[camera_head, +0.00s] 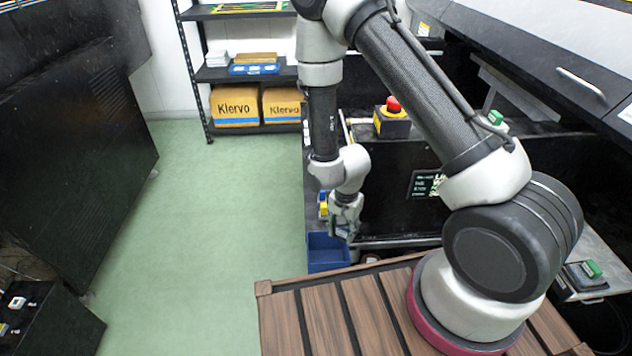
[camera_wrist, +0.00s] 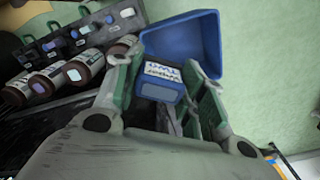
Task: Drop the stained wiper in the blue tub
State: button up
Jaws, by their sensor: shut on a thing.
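My gripper (camera_wrist: 168,78) is shut on a small dark blue block with a white printed label, which I take to be the wiper (camera_wrist: 161,82). Any stain on it cannot be made out. In the head view my gripper (camera_head: 344,226) points down, just above and to the right of the middle of the blue tub (camera_head: 328,266). In the wrist view the open blue tub (camera_wrist: 201,35) lies beyond the fingertips, and the held block covers part of its near side. The part of the tub's inside that shows looks empty.
Several dark brown bottles (camera_wrist: 84,68) with white labels lie in a row beside the tub. A red-topped yellow stop button (camera_head: 393,106) stands on the bench behind. A slatted wooden top (camera_head: 330,315) is in front. Green floor (camera_head: 220,220) is clear on the left.

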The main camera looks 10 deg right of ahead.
jog(key=shift+w+a+f, duration=0.1)
jog(key=shift+f, duration=0.5)
jog(key=shift+w+a+f, duration=0.1)
jog(key=shift+f, duration=0.5)
notch_tip(320, 180, down, 6)
jog(key=w+a, duration=0.1)
jog(key=w, duration=0.1)
jog(key=shift+w+a+f+m, duration=0.2)
jog(key=shift+w+m, duration=0.1)
jog(key=shift+w, duration=0.1)
jog(key=o, duration=1.1)
jog(key=shift+r, duration=0.1)
notch_tip(320, 180, up, 12)
jog(key=shift+f, duration=0.1)
